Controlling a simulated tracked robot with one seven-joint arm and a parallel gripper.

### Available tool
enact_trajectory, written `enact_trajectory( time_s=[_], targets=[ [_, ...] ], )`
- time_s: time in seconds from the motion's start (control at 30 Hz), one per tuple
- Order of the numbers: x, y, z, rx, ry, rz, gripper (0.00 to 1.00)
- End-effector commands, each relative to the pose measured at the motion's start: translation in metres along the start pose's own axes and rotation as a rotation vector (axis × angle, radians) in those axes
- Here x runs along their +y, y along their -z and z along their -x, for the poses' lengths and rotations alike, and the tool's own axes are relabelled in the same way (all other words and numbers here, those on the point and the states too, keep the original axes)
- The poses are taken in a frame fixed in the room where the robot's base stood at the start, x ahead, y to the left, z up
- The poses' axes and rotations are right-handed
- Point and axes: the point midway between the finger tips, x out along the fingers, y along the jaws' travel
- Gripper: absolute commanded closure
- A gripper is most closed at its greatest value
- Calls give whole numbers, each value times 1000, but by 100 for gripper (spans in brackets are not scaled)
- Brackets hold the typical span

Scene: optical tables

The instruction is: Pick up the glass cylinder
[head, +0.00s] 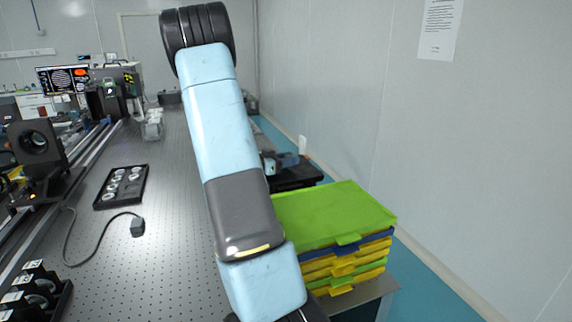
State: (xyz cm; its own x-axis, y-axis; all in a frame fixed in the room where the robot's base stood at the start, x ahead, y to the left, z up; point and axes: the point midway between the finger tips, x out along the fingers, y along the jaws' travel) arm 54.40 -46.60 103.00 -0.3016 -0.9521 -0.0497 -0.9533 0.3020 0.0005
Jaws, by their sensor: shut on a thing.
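A small pale upright piece, which looks like the glass cylinder (302,145), shows just right of my arm, against the wall and floor edge. My gripper (292,160) is small and partly hidden behind my own arm. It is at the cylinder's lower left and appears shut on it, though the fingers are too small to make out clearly. The cylinder stands upright in view, above a dark surface (298,178). I cannot tell how high above it the cylinder is.
A stack of green, blue and yellow trays (335,215) stands at the right front. The perforated optical table (170,215) at left bears a black tray of round parts (122,187), a cable with a small box (137,227), and optics (36,150). A wall closes the right side.

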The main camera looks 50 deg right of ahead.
Motion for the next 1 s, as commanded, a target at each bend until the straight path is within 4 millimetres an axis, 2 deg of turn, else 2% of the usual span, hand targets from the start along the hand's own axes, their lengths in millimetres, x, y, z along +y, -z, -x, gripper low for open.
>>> enact_trajectory(
  time_s=[0.1, 0.33, 0.47, 0.63, 1.0],
  targets=[
    [0, 0, 0, 0, 0, 0, 93],
    [0, 1, 0, 0, 0, -1, 93],
    [0, 9, 1, 1, 1, -3, 93],
    [0, 35, 2, 1, 1, -5, 93],
    [32, 93, 54, -2, 4, -4, 93]
  ],
)
